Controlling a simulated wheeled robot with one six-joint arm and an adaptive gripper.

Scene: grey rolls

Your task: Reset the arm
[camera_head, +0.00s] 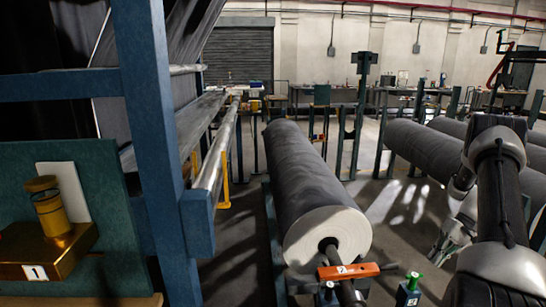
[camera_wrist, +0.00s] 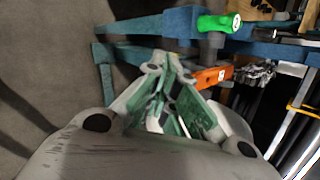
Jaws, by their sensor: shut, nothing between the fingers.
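My arm comes in at the right of the head view, and my gripper (camera_head: 445,245) hangs low beside it, small and partly cut up by shadow. In the wrist view my gripper (camera_wrist: 168,68) is shut, its grey-green fingers together with nothing between them. I cannot tell the exact gap, but the fingers hold neither. In the head view the orange bar (camera_head: 347,271) crosses the end of a grey roll's core.
The large grey roll (camera_head: 310,180) lies in the middle of the head view. More grey rolls (camera_head: 424,148) lie at the right, behind my arm. A blue post (camera_head: 160,150) and a brass device (camera_head: 45,235) stand at the left. Floor (camera_head: 395,205) shows between the rolls.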

